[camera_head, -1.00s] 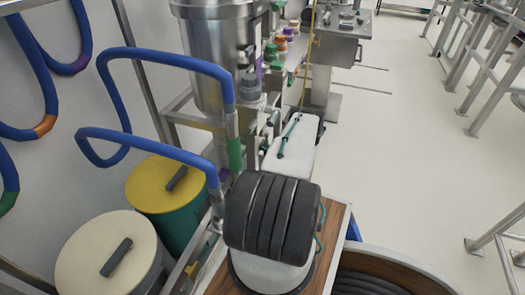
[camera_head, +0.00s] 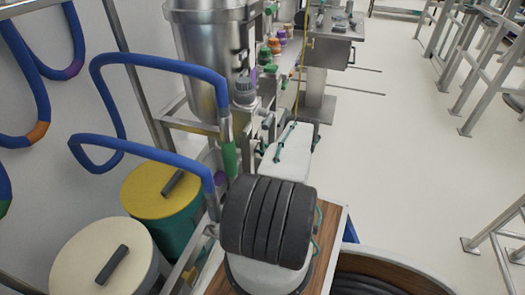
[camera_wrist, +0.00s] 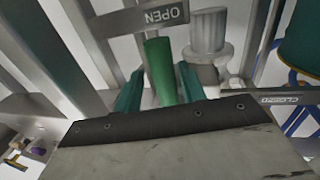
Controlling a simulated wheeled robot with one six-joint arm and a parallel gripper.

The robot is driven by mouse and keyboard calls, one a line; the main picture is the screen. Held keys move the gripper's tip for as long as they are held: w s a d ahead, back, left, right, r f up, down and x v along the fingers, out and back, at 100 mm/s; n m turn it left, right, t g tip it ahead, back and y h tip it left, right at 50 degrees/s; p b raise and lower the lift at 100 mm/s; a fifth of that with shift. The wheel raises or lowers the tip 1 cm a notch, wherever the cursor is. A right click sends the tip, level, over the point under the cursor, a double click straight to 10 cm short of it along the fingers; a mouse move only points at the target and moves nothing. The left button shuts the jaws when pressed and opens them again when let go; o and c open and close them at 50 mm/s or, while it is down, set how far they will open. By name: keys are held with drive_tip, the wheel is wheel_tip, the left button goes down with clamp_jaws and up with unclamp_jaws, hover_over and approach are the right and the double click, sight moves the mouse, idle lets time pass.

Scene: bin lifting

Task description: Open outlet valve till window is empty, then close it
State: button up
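In the wrist view my gripper (camera_wrist: 161,85) has one teal finger on each side of a green valve handle (camera_wrist: 160,68). The handle lies between the fingers, but I cannot tell whether they press on it. The handle points towards a grey plate marked OPEN (camera_wrist: 157,17), which appears upside down. A second plate marked CLOSED (camera_wrist: 280,99) is at the right. In the head view my gripper is hidden behind my arm and the pipework. The steel tank (camera_head: 205,60) stands just ahead at the left. I cannot make out the window or its level.
A ribbed grey cap (camera_wrist: 208,30) is close to the right finger. Blue hoses (camera_head: 165,62) loop at the left, above a yellow-lidded drum (camera_head: 150,195) and a cream-lidded drum (camera_head: 85,265). Metal frames (camera_head: 485,75) stand at the right. The floor (camera_head: 400,150) between is clear.

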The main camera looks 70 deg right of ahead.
drive_tip(key=shift+w+a, duration=0.15)
drive_tip(key=shift+w, duration=0.05)
drive_tip(key=s, duration=0.8)
drive_tip(key=shift+a, duration=0.35)
drive_tip(key=shift+w, duration=0.1)
